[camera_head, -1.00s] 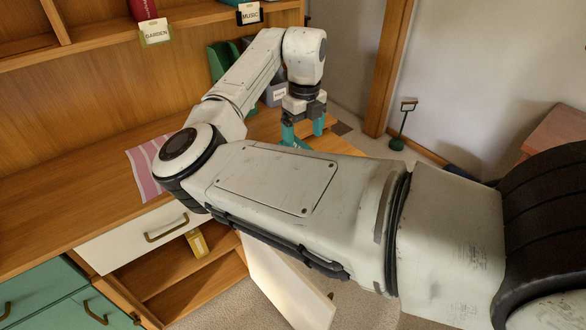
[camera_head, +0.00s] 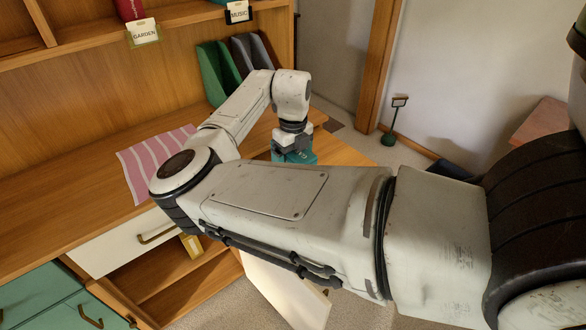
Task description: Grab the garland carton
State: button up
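A small yellow carton (camera_head: 191,246) stands in the open compartment under the white drawer, partly hidden by my arm. I cannot read its label, so I cannot tell whether it is the garland carton. My gripper (camera_head: 293,155) points down over the right end of the wooden desk, far to the right of and above the yellow carton. Its teal fingers are partly hidden behind my forearm. I cannot see a gap between them or anything held.
The desk top (camera_head: 75,175) bears a pink striped cloth (camera_head: 135,170). Green file holders (camera_head: 215,72) and dark grey ones (camera_head: 252,52) stand at the back. A white drawer (camera_head: 110,248) and an open white door (camera_head: 285,295) are below. A green stand (camera_head: 391,130) is on the floor.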

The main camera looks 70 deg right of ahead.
jog(key=c, duration=1.3)
jog(key=shift+o, duration=0.2)
jog(key=shift+r, duration=0.1)
